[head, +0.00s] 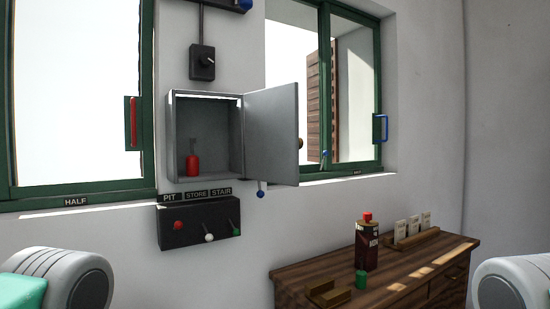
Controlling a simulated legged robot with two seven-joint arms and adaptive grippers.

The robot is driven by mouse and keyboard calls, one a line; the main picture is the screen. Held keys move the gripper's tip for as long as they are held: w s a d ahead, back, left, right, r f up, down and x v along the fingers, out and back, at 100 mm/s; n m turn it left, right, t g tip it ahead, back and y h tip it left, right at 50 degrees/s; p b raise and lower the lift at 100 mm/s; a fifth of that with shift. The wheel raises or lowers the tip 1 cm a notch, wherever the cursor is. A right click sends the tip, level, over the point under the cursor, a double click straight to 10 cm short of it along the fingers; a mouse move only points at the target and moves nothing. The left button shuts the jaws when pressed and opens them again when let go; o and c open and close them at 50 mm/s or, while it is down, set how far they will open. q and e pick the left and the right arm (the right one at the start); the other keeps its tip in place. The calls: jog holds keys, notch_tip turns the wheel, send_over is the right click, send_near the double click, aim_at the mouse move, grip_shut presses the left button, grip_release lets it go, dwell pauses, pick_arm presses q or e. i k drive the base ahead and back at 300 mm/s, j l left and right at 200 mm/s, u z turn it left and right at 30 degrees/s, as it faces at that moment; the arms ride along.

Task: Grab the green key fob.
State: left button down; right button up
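A small green piece (361,280), which looks like the green key fob, stands on the wooden dresser top in front of a dark bottle. Its shape is like that of a red fob (192,166) inside the open grey wall cabinet (207,180), which has a grey key-like part above it. No key can be made out on the green piece. Neither gripper is in view.
The dark bottle (366,248) with a red cap stands close behind the green piece. A wooden holder (328,294) lies left of it, and a card rack (412,239) stands behind. The cabinet door (271,135) swings out right. A switch box (199,224) is below.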

aim_at(361, 275)
jog(key=i+l+u, duration=0.1)
jog(key=u, duration=0.4)
jog(key=l+u, duration=0.2)
jog(key=u, duration=0.25)
jog(key=i+l+u, duration=0.1)
jog(key=u, duration=0.4)
jog(key=l+u, duration=0.1)
jog(key=l, duration=0.35)
jog(key=l+u, duration=0.1)
jog(key=l, duration=0.4)
jog(key=k+l+u, duration=0.1)
jog(key=l, duration=0.35)
jog(key=l+u, duration=0.1)
jog(key=l, duration=0.4)
jog(key=k+l+u, duration=0.1)
jog(key=l, duration=0.35)
jog(key=k+l+u, duration=0.1)
jog(key=l, duration=0.35)
jog(key=k+l+u, duration=0.1)
jog(key=l, duration=0.35)
